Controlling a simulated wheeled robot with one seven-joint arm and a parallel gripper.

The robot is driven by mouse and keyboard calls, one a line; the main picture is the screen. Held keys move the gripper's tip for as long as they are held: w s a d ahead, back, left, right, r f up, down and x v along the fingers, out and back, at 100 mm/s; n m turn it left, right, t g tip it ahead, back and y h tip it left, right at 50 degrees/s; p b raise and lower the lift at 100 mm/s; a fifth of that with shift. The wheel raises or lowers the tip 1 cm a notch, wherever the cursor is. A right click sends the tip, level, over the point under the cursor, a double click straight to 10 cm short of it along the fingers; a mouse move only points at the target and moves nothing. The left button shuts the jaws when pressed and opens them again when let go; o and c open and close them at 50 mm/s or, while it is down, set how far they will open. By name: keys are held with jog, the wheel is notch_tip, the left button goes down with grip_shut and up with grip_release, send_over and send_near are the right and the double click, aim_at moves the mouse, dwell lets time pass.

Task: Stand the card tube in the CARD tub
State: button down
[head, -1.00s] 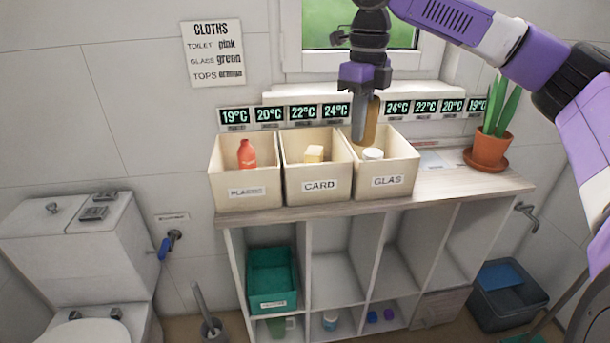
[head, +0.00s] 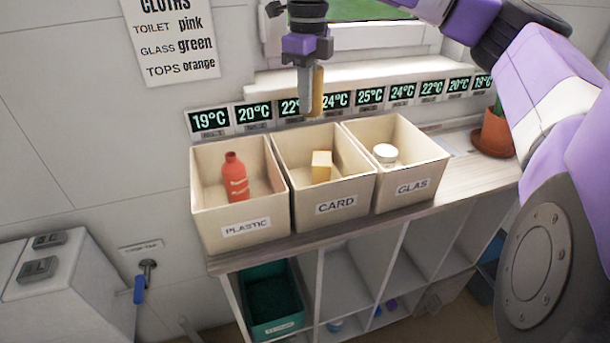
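The card tube (head: 317,92) is a tan, upright cylinder held in my gripper (head: 309,105). One grey finger shows along its left side; the other finger is hidden. The tube hangs in the air, seen over the back of the CARD tub (head: 362,194), with its lower end near the tub's back rim in the picture. The CARD tub is the cream middle tub. A yellowish block (head: 321,167) stands inside it.
The PLASTIC tub (head: 208,226) on the left holds a red bottle (head: 235,178). The GLAS tub (head: 424,176) on the right holds a white-lidded jar (head: 385,153). Temperature displays line the wall behind. A potted plant (head: 497,132) stands at the right.

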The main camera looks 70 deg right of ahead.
notch_tip(320, 180, down, 18)
jog(key=shift+f+b, duration=0.1)
jog(key=shift+b, duration=0.65)
jog(key=c, duration=1.6)
grip_release()
jog(key=shift+f, duration=0.1)
jog(key=shift+c, duration=0.2)
notch_tip(320, 180, up, 12)
jog(key=p, duration=0.1)
jog(key=shift+s, duration=0.2)
